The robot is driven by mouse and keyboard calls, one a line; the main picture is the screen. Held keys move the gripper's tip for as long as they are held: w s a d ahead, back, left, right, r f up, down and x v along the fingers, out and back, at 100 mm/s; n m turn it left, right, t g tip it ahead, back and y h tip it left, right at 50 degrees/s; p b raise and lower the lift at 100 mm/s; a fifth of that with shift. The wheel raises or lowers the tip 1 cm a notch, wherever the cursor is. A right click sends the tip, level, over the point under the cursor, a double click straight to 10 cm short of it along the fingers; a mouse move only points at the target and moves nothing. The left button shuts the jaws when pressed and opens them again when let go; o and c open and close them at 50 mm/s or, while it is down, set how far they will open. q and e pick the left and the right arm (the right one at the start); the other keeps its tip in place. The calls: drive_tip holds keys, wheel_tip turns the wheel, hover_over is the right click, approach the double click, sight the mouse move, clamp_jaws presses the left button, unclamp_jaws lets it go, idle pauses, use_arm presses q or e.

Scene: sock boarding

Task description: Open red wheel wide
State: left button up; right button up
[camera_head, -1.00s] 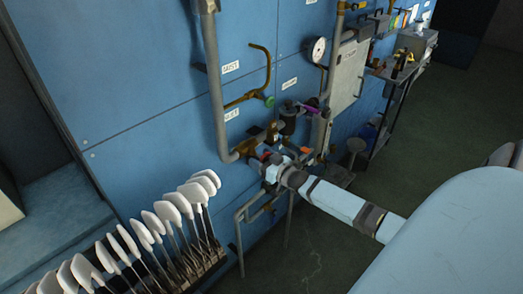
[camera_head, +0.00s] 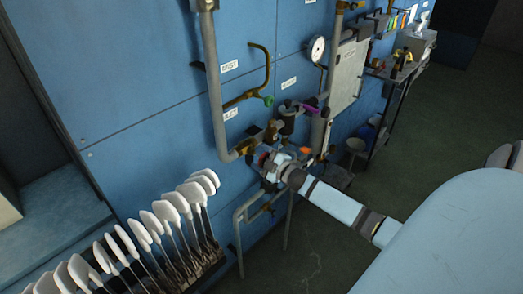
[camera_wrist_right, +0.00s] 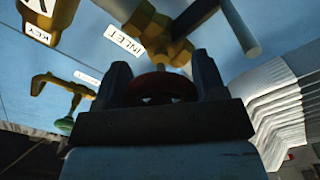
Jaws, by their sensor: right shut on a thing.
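The red wheel (camera_wrist_right: 160,88) is a handwheel on the stem of a brass valve (camera_wrist_right: 158,35), under a label reading INLET in the right wrist view. My right gripper (camera_wrist_right: 160,78) has one finger on each side of the wheel and is shut on it. In the head view my right gripper (camera_head: 273,164) is at the pipework low on the blue wall, and it mostly hides the wheel there. My left gripper is in neither view.
A grey pipe (camera_head: 215,85) runs down the wall beside the valve. A brass branch with a small green wheel (camera_head: 268,101) and a pressure gauge (camera_head: 317,48) are above. A rack of white sock boards (camera_head: 165,220) stands at lower left. A cart (camera_head: 385,110) stands at right.

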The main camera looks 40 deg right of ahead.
drive_tip(key=n+b, duration=0.1)
drive_tip(key=n, duration=0.3)
drive_tip(key=shift+n, duration=0.3)
drive_tip(key=shift+r+n+b, duration=0.15)
drive_tip(key=shift+n+b, duration=1)
drive_tip(key=shift+n, duration=1.45)
drive_tip(key=o, duration=0.9)
drive_tip(key=s, duration=0.4)
drive_tip(key=s+d+b, duration=0.1)
drive_tip(key=s, duration=0.4)
drive_tip(key=s+b, duration=0.1)
drive_tip(key=s, duration=0.3)
drive_tip(key=shift+s+d, duration=0.15)
drive_tip(key=shift+s, duration=0.25)
